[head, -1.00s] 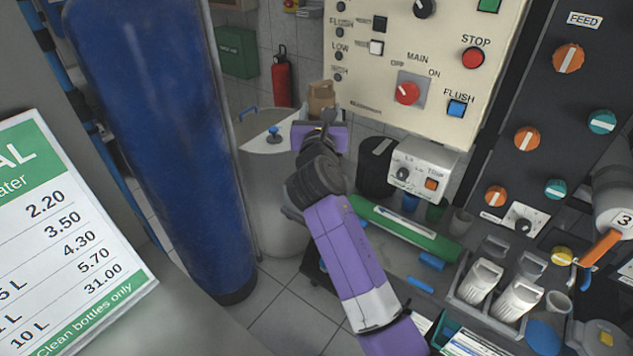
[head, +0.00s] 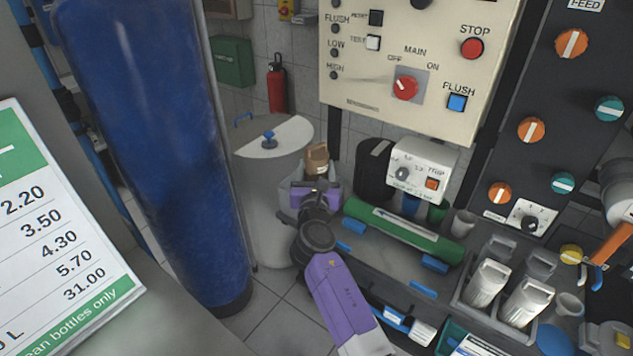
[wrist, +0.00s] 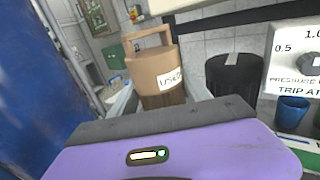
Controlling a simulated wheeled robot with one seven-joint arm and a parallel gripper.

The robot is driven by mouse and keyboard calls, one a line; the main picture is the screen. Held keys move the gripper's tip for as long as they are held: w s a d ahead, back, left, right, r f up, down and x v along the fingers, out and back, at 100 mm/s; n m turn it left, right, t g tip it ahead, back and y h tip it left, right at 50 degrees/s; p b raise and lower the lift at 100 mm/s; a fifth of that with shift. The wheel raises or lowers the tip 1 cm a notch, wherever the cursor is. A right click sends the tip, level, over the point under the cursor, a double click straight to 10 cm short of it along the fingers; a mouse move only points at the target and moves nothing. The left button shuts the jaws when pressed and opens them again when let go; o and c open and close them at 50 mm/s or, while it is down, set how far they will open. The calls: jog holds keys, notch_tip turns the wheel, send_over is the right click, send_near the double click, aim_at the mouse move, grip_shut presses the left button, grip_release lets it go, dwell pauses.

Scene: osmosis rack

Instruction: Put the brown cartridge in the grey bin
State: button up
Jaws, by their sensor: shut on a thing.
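The brown cartridge (head: 317,161) is upright, with a loop handle on top and a white label reading "USED" in the wrist view (wrist: 158,73). My gripper (head: 315,184) is shut on it; my purple gripper body hides its lower part. Pale edges flank the cartridge in the wrist view.
A large grey drum (head: 262,185) with a half-white lid stands behind left, near a tall blue tank (head: 155,140). A black pot (head: 373,170), a trip box (head: 423,168) and a green cylinder (head: 405,232) are to the right. The control panel (head: 420,60) hangs above.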

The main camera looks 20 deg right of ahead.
jog(key=shift+f+b, duration=0.45)
jog(key=shift+f, duration=1.05)
jog(key=shift+f, duration=0.15)
jog(key=o, duration=1.7)
jog(key=shift+r, duration=0.2)
jog(key=p+v, duration=0.1)
jog(key=v, duration=1.1)
jog(key=shift+p, duration=0.35)
